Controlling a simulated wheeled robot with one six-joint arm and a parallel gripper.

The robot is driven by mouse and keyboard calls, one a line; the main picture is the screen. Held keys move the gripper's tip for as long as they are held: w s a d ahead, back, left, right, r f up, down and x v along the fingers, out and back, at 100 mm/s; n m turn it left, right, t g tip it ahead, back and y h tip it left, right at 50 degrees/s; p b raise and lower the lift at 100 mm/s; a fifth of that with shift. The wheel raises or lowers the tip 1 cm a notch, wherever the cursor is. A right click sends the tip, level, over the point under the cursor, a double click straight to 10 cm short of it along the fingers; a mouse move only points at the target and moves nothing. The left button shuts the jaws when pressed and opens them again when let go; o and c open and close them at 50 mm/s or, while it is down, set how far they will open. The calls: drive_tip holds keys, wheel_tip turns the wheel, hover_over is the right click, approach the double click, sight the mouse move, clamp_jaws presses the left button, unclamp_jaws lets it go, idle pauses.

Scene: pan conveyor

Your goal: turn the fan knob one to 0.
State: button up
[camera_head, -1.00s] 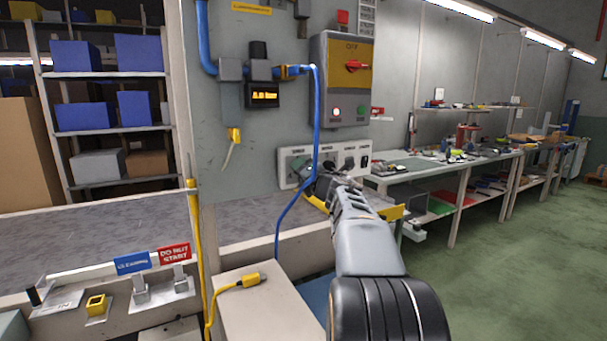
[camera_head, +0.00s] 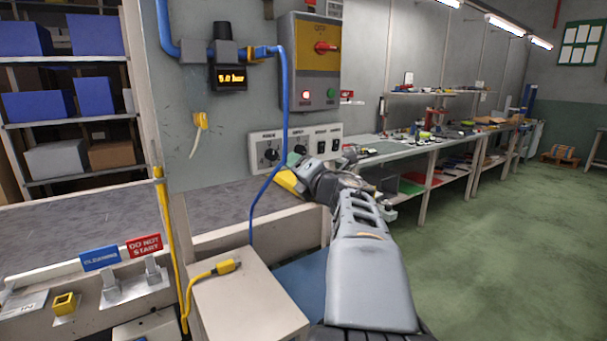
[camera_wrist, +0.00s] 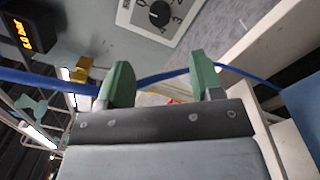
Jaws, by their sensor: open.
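A pale control panel (camera_head: 257,137) on the grey wall carries two dark round knobs, a left knob (camera_head: 269,154) and a right knob (camera_head: 301,148), and two dark switches. Its labels are too small to read, so I cannot tell which is fan knob one. My gripper (camera_head: 291,161) is in front of the panel's lower edge, below and between the knobs. In the wrist view my gripper (camera_wrist: 157,80) is open and empty, its green fingers apart. Ahead of them one black knob (camera_wrist: 160,13) sits on a numbered dial, cut by the top edge; its setting is unclear.
A blue hose (camera_head: 284,110) hangs down across the panel and passes close to my gripper. A switch box (camera_head: 310,62) with a red handle is above the panel. A pale box (camera_head: 245,300) stands below.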

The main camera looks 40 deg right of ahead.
drive_tip(key=shift+s+a, duration=0.15)
drive_tip(key=shift+s, duration=1.1)
drive_tip(key=w+a+r+m+g+h+p, duration=0.25)
drive_tip(key=a+m+h+p, duration=0.3)
drive_tip(key=m+p, duration=0.7)
drive_tip(key=s+a+f+m+g+y+p, duration=0.4)
drive_tip(key=s+a+m+g, duration=0.1)
drive_tip(key=a, duration=0.5)
drive_tip(key=s+a+f+m+g+y+p, duration=0.3)
drive_tip(key=s+a+f+m+g+p, duration=0.1)
drive_tip(key=s+a, duration=0.5)
drive_tip(key=a+f+m+g, duration=0.1)
drive_tip(key=m+g, duration=0.1)
drive_tip(key=g, duration=0.1)
drive_tip(key=shift+a+f+y, duration=0.2)
drive_tip(key=shift+y, duration=0.15)
